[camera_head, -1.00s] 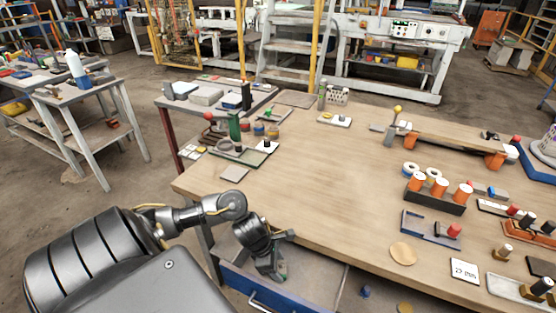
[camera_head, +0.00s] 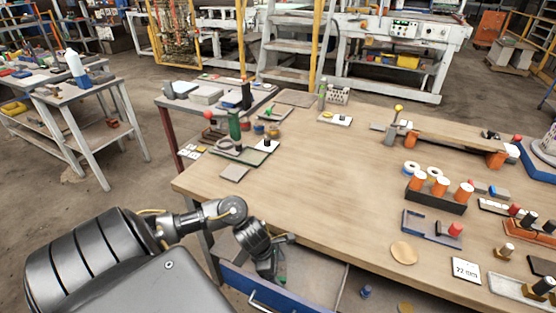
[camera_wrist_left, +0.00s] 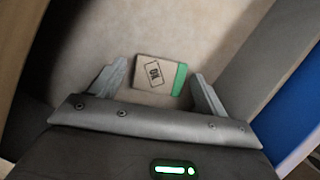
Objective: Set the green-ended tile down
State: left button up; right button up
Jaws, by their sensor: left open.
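The tile (camera_wrist_left: 158,74) is a flat, light brown square with a dark stamped mark and a green strip along its right end in the left wrist view. It lies between the spread fingers of my left gripper (camera_wrist_left: 156,80), with a gap showing at the left finger and a narrower one at the right. My left gripper (camera_head: 274,274) is open and reaches down into the open drawer (camera_head: 318,281) at the table's front left. In the head view the arm hides most of the tile's spot. My right gripper is not in view.
The drawer's blue front (camera_head: 272,300) and pale floor surround the gripper closely. The wooden table top (camera_head: 330,180) lies just above and behind. Its left middle is clear. An orange-capped rack (camera_head: 435,200) and a round wooden disc (camera_head: 404,253) stand further right.

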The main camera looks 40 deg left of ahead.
pick_arm(q)
jog(key=shift+r, duration=0.35)
jog(key=v, duration=1.1)
jog(key=shift+a+r, duration=0.2)
jog(key=shift+r, duration=0.05)
jog(key=shift+s, duration=0.1)
